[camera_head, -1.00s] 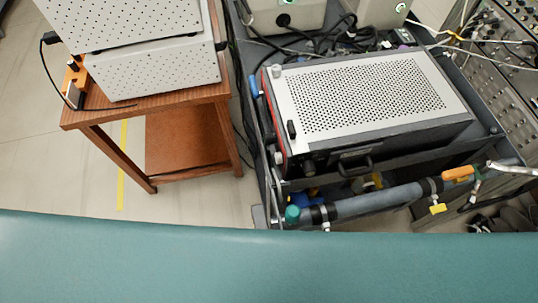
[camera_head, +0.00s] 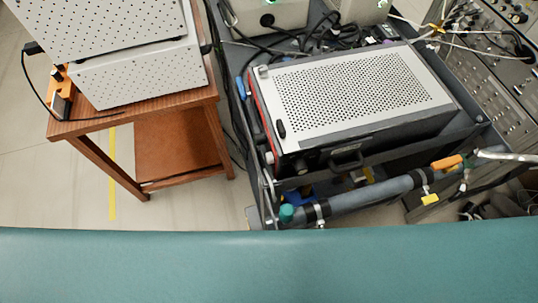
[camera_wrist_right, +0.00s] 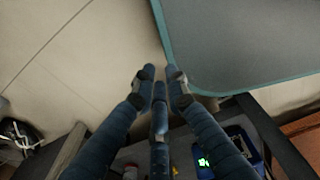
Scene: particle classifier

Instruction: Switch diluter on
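A grey-black instrument box (camera_head: 345,86) with a perforated light top and a red front edge sits on a dark cart in the head view; I cannot tell whether it is the diluter. No labelled power switch can be made out. My right gripper (camera_wrist_right: 160,78) shows in the right wrist view with its dark blue fingers stretched out and the tips close together. Nothing is visible between the fingers, and I cannot tell how far they are open. My left gripper is not in view, and neither gripper shows in the head view.
A wooden table (camera_head: 130,115) with white perforated boxes (camera_head: 140,70) stands left of the cart. A grey pipe (camera_head: 370,195) runs along the cart's front. A teal-edged grey surface (camera_wrist_right: 240,45) lies near the right gripper's tips. Bare floor (camera_wrist_right: 70,50) shows beside it. Rack panels stand at right.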

